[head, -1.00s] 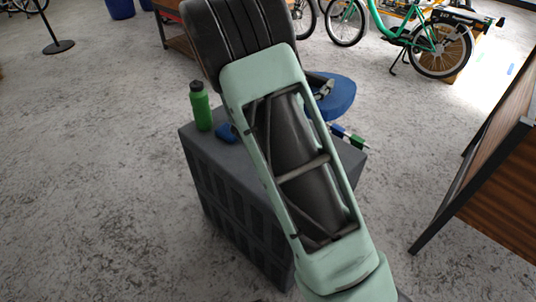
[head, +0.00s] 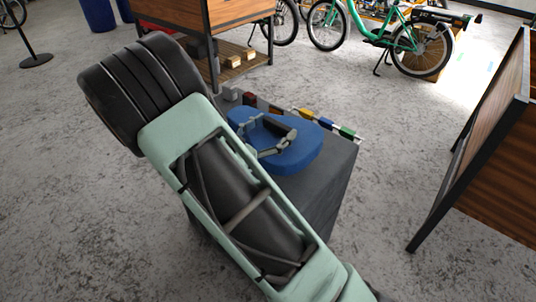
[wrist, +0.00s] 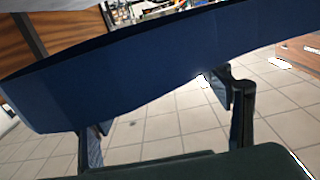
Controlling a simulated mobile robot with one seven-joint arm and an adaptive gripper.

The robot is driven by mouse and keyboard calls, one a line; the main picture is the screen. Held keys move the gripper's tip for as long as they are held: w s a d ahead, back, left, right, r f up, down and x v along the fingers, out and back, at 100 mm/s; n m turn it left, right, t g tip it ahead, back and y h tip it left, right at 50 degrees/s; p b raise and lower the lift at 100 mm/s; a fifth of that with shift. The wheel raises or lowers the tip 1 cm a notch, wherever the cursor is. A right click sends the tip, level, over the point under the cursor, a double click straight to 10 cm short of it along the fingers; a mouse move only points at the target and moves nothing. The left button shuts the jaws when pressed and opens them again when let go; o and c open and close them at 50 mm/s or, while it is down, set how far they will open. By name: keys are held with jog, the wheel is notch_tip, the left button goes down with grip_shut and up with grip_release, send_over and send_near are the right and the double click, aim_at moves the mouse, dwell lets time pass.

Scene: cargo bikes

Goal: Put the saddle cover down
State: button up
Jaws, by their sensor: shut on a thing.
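The blue saddle cover (head: 297,160) is in my gripper (head: 278,143), over the back part of the dark grey crate (head: 338,185) in the head view. I cannot tell whether it touches the crate's top. In the wrist view the cover (wrist: 150,75) spans the picture as a wide dark blue band, with the gripper's dark fingers below it at left and right. My gripper is shut on the cover. My arm hides the left part of the crate.
A row of small coloured items (head: 325,125) lies along the crate's back edge. A wooden workbench (head: 235,15) with a lower shelf stands behind. A wooden panel (head: 495,130) stands at right. A green bike (head: 385,35) is at the back. Open floor lies between.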

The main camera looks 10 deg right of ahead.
jog(key=shift+s+a+f, duration=0.25)
jog(key=shift+f, duration=0.2)
jog(key=shift+s+a+f, duration=0.2)
jog(key=shift+s+f, duration=0.05)
jog(key=shift+f, duration=0.15)
jog(key=f, duration=0.1)
jog(key=f+b, duration=0.1)
jog(key=s+a+f+b, duration=0.1)
jog(key=shift+f, duration=0.4)
jog(key=shift+w+d+f, duration=0.1)
jog(key=shift+f, duration=0.1)
jog(key=shift+f, duration=0.15)
jog(key=o, duration=1.2)
